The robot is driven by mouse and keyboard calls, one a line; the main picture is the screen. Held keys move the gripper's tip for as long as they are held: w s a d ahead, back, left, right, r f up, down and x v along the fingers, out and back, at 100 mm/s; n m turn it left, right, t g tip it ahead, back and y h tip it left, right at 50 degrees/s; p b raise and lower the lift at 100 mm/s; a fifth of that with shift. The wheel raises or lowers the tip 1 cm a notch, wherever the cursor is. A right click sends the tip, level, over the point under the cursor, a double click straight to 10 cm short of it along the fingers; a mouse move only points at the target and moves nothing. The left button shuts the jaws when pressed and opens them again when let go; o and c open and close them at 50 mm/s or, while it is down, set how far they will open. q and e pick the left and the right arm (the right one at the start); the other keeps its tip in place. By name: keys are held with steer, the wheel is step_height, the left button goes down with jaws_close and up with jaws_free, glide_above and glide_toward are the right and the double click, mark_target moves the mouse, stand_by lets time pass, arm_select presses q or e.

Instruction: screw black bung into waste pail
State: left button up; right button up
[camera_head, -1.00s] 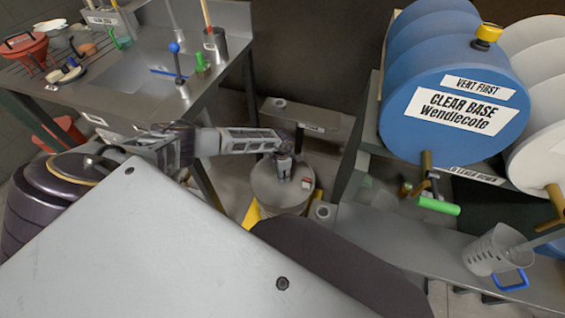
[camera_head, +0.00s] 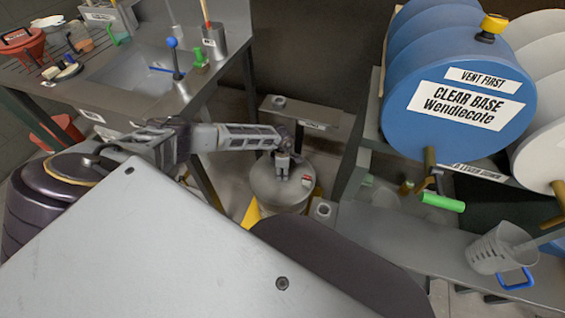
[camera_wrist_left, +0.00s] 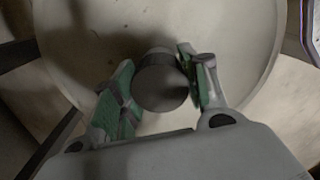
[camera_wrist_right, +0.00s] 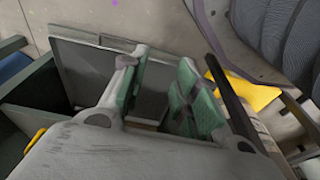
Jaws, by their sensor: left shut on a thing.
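The waste pail (camera_head: 270,190) is a pale grey round drum with a flat top, standing on the floor at the middle of the head view. Its top (camera_wrist_left: 75,35) fills much of the left wrist view. My left gripper (camera_head: 283,176) points down over the pail's top. In the left wrist view my left gripper (camera_wrist_left: 158,88) is shut on the dark round bung (camera_wrist_left: 160,88), one finger on each side. The bung's underside is hidden, so I cannot tell whether it is seated or threaded. My right gripper (camera_wrist_right: 158,92) is open with nothing between its fingers.
A small red and white piece (camera_head: 306,180) sits on the pail's top. A sink bench (camera_head: 110,85) stands left, a blue drum (camera_head: 440,60) on a rack right. A low shelf (camera_head: 420,235) holds a clear jug (camera_head: 497,250). A grey panel (camera_wrist_right: 80,70) lies beyond my right gripper.

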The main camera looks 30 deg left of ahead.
arm_select(q)
steer(key=shift+m+b, duration=0.8)
steer(key=shift+m, duration=1.1)
steer(key=shift+m+b, duration=0.3)
steer(key=shift+m, duration=0.4)
steer(key=shift+m+b, duration=0.3)
steer(key=shift+m, duration=0.4)
arm_select(e)
step_height(320, 180, up, 8)
steer(key=a, duration=0.1)
steer(key=shift+w+a+f, duration=0.25)
steer(key=shift+a, duration=0.05)
arm_select(q)
steer(key=o, duration=1)
steer(key=shift+c, duration=0.2)
